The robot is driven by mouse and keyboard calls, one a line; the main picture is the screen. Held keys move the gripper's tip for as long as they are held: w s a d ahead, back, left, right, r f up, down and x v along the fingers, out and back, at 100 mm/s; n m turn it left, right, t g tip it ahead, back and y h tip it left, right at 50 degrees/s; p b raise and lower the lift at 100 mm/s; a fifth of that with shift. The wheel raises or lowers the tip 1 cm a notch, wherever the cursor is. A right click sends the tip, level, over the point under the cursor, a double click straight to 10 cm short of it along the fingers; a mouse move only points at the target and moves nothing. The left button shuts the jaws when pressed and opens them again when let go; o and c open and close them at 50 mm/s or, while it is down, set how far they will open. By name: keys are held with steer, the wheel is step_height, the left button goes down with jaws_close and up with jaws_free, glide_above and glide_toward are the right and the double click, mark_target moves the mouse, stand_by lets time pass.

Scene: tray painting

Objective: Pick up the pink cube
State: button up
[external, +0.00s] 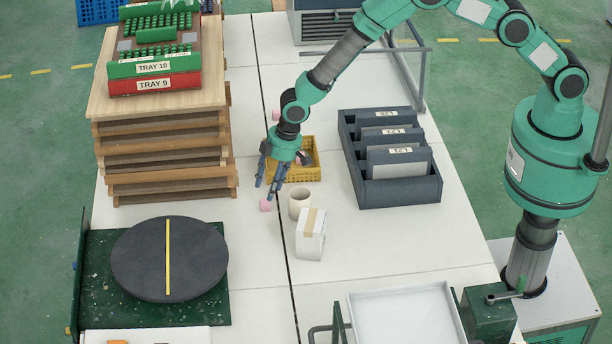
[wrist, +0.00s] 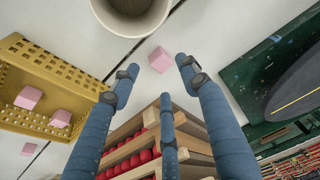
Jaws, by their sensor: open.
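A pink cube (external: 265,205) lies on the white table just below my fingertips in the external view, left of the beige cup. In the wrist view this pink cube (wrist: 160,60) shows in the gap between my fingertips. My gripper (external: 267,190) points down and is open and empty, its blue fingers spread above the cube. In the wrist view my gripper (wrist: 157,70) shows several blue fingers, with none visibly closed on the cube. Another pink cube (external: 276,115) lies on the table farther back. Two more pink cubes (wrist: 28,97) (wrist: 60,118) sit in the yellow basket.
The beige cup (external: 300,203) stands close right of the cube, with a white taped box (external: 311,235) nearby. The yellow basket (external: 306,179) is behind. A wooden stack (external: 160,185) and a dark turntable (external: 170,260) are left. A grey divided rack (external: 400,195) stands right.

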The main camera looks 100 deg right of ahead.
mark_target(266, 201)
steer(key=shift+f, duration=0.1)
steer(key=shift+x, duration=2.5)
steer(key=shift+a, duration=0.15)
steer(key=c, duration=0.9)
